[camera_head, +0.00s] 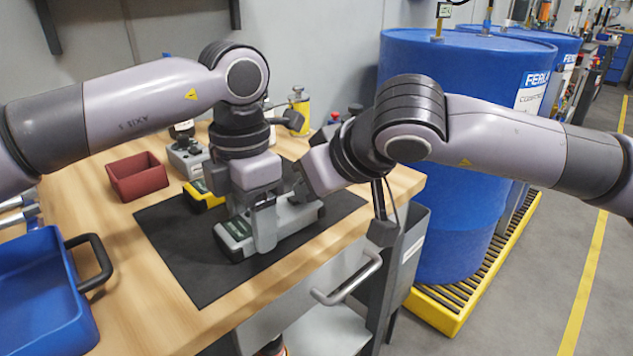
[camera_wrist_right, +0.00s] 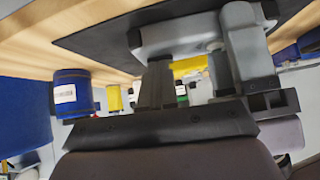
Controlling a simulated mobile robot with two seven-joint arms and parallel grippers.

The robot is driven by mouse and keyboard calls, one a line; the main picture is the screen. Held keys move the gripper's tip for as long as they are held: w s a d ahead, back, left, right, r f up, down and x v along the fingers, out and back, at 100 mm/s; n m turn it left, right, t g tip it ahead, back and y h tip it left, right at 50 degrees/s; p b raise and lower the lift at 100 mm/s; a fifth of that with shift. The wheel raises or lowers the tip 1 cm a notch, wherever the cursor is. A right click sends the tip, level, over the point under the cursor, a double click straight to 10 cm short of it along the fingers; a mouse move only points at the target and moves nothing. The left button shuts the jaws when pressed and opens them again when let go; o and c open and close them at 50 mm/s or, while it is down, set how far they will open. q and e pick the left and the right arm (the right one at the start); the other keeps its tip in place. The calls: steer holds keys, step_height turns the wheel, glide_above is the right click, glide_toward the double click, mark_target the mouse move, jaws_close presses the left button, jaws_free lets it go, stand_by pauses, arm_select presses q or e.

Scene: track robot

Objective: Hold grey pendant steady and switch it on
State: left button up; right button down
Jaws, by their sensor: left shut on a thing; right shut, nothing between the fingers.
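The grey pendant (camera_head: 298,216) lies on the black mat (camera_head: 181,258) on the wooden bench, with a dark green panel at its near left end. My left gripper (camera_head: 262,228) points down and is shut on the pendant's middle, its fingers hiding part of the body. My right gripper (camera_head: 299,190) is shut and empty at the pendant's right part, very close to it; I cannot tell whether it touches. The switch is not visible. The pendant's grey body (camera_wrist_right: 178,32) also shows at the top of the right wrist view.
A yellow device (camera_head: 203,196) lies behind the pendant. A red bin (camera_head: 137,182) and a grey device (camera_head: 187,157) stand further back. A blue bin (camera_head: 45,300) is at lower left. Blue drums (camera_head: 440,150) stand right of the bench. The mat's near part is clear.

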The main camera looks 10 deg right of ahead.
arm_select(q)
steer(key=shift+s+d, duration=0.15)
steer(key=shift+d, duration=0.1)
arm_select(e)
steer(key=shift+s+a+f, duration=0.2)
steer(key=shift+s+a, duration=0.05)
steer(key=shift+a, duration=0.1)
steer(key=shift+r, duration=0.25)
arm_select(q)
steer(key=shift+a+f, duration=0.1)
steer(key=shift+a, duration=0.05)
arm_select(e)
steer(key=w+r+v, duration=0.2)
steer(key=v, duration=1.1)
steer(key=shift+a, duration=0.3)
steer(key=shift+f, duration=0.1)
arm_select(q)
steer(key=o, duration=1.5)
steer(key=shift+w, duration=0.2)
